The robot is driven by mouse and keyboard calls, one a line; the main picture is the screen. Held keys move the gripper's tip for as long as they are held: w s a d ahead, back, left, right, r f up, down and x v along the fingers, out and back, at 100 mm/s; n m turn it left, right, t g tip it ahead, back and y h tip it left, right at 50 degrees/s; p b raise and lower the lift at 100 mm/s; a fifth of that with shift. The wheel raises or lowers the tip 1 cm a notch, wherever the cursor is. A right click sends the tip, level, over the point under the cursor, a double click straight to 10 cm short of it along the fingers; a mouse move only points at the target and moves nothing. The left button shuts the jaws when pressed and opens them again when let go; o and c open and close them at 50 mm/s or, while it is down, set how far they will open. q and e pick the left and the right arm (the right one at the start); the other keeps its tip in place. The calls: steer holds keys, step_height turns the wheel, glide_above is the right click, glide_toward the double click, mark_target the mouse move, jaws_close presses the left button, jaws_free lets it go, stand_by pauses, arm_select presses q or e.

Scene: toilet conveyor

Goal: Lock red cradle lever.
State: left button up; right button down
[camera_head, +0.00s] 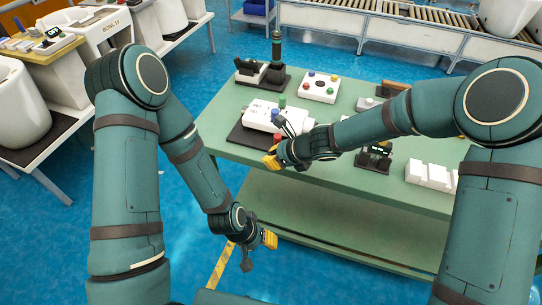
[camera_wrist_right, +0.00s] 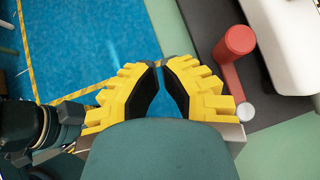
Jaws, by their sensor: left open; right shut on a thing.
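The red cradle lever (camera_wrist_right: 235,58) shows in the right wrist view as a red rod with a thick rounded end, beside a white body on a dark base (camera_wrist_right: 215,20). In the head view, the white cradle unit (camera_head: 262,113) sits on its dark base (camera_head: 243,136) at the table's near left edge. My right gripper (camera_head: 272,157) is by that edge. In the wrist view its yellow fingers (camera_wrist_right: 162,82) are nearly together, left of the lever; I see nothing between them. My left gripper (camera_head: 258,250) is open and empty, low over the floor in front of the table.
The green table (camera_head: 330,175) also holds a white button box (camera_head: 320,87), a dark stand (camera_head: 262,76), a small black device (camera_head: 374,158) and white blocks (camera_head: 430,175). A roller conveyor (camera_head: 420,35) runs behind. Blue floor is free before the table.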

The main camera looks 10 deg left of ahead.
steer(key=s+r, duration=0.7)
steer(key=shift+s+d, duration=0.25)
steer(key=shift+d, duration=0.1)
steer(key=shift+f, duration=0.1)
steer(key=s+d+f+n+h, duration=0.1)
steer(key=s+d+f+n, duration=0.3)
steer(key=d+f+n, duration=0.2)
steer(key=s+d+f+n+g+h, duration=0.1)
steer(key=s+d+f+n+h, duration=0.1)
steer(key=d+f+n, duration=0.5)
steer(key=s+d+f+n+h, duration=0.1)
steer(key=s+d+f+n, duration=0.4)
steer(key=f, duration=0.4)
steer(key=shift+s+d+n+g, duration=0.3)
steer(key=shift+d+n, duration=0.4)
steer(key=shift+n, duration=0.5)
